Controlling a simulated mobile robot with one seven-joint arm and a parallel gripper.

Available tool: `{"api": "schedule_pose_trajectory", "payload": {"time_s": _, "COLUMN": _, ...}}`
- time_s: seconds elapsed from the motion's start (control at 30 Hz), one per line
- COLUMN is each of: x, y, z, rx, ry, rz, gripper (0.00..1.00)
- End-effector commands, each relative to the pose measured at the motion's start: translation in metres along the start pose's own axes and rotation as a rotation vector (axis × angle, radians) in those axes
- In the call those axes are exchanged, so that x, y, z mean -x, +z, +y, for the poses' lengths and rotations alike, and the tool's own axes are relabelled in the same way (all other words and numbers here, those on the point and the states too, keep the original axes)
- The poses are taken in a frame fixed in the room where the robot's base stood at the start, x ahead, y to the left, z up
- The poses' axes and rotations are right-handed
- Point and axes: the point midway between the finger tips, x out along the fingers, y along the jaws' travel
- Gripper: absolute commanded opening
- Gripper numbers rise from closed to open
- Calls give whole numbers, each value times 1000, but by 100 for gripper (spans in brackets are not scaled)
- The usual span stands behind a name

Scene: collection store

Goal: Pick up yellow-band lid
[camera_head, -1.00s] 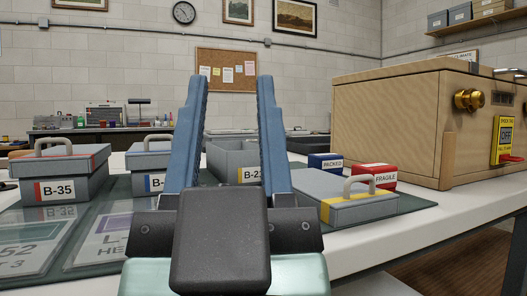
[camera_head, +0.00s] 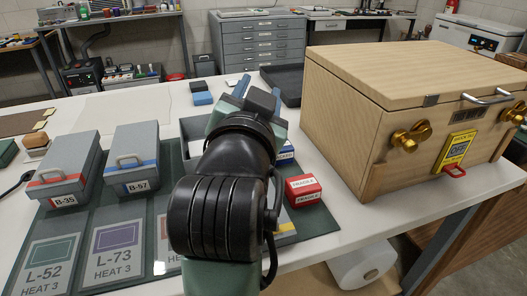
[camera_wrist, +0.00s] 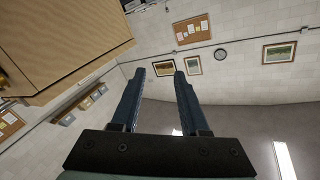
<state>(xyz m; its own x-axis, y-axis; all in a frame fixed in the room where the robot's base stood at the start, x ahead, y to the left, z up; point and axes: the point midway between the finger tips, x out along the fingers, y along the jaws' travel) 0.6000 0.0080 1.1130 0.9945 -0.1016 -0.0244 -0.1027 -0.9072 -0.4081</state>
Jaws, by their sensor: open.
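The yellow-band lid (camera_head: 288,228) is mostly hidden behind my arm in the head view. Only a grey and yellow sliver shows at the arm's right side, on the dark mat (camera_head: 325,221). My gripper (camera_head: 260,90) is beyond it, over the far part of the table, with its blue fingers apart. In the wrist view my gripper (camera_wrist: 160,72) is open and empty, facing the wall and ceiling; no lid shows there. A grey open box (camera_head: 192,132) is partly hidden behind my arm.
Left stand the red-band box B-35 (camera_head: 65,172) and blue-band box B-57 (camera_head: 137,165). Right of my arm are a red FRAGILE block (camera_head: 303,190) and a blue block (camera_head: 286,150). A large wooden crate (camera_head: 345,130) fills the right. The white front strip of table (camera_head: 350,245) is bare.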

Motion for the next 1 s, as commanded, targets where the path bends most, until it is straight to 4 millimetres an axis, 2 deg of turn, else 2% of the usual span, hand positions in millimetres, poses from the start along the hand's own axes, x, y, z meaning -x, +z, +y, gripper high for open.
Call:
{"api": "schedule_pose_trajectory", "payload": {"time_s": 0.03, "x": -6, "y": -7, "z": -9, "rx": -30, "ry": 38, "rz": -70, "gripper": 45}}
{"api": "schedule_pose_trajectory", "payload": {"time_s": 0.17, "x": -14, "y": 12, "z": -8, "rx": -107, "ry": 158, "rz": -230, "gripper": 45}}
{"api": "schedule_pose_trajectory", "payload": {"time_s": 0.37, "x": -7, "y": 37, "z": -6, "rx": -212, "ry": 377, "rz": -446, "gripper": 45}}
{"api": "schedule_pose_trajectory", "payload": {"time_s": 0.6, "x": 29, "y": 55, "z": -7, "rx": -300, "ry": 689, "rz": -644, "gripper": 45}}
{"api": "schedule_pose_trajectory", "payload": {"time_s": 0.8, "x": 72, "y": 57, "z": -10, "rx": -336, "ry": 962, "rz": -740, "gripper": 45}}
{"api": "schedule_pose_trajectory", "payload": {"time_s": 1.0, "x": 103, "y": 56, "z": -11, "rx": -342, "ry": 1138, "rz": -767, "gripper": 45}}
